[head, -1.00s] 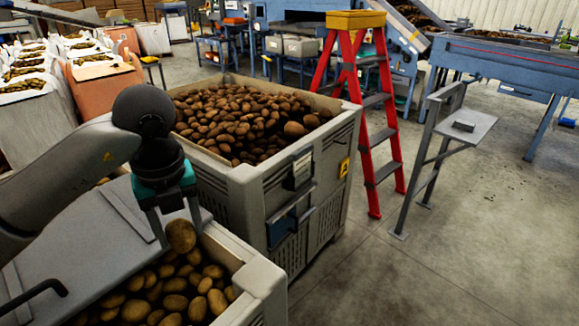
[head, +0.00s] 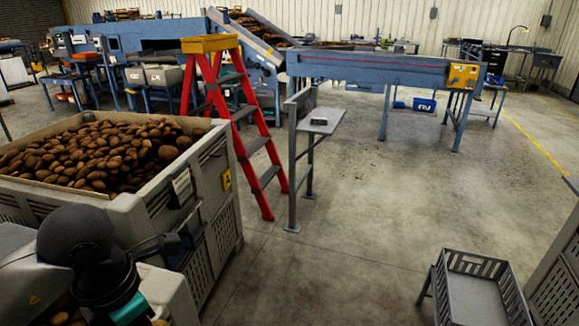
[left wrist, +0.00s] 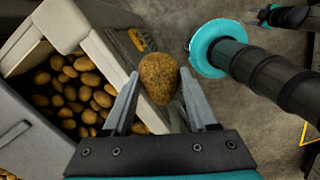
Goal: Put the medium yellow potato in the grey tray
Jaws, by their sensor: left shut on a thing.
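My left gripper (left wrist: 160,82) is shut on a brownish-yellow potato (left wrist: 159,77), held between its two fingers in the left wrist view. In the head view only the black wrist and teal mount of this arm show at the bottom left; the fingers are cut off. A grey slatted tray (head: 472,268) stands low at the bottom right of the head view, well to the right of my left arm, and its visible inside looks empty. A small teal and black end, probably my right gripper (left wrist: 257,17), shows at the top right of the wrist view, too small to read.
A large grey bin (head: 190,200) full of potatoes stands at the left. Another bin (left wrist: 130,62) with potatoes lies below the left gripper. A red stepladder (head: 255,150) and a small grey stand (head: 322,122) are beyond. The floor (head: 350,240) before the tray is clear.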

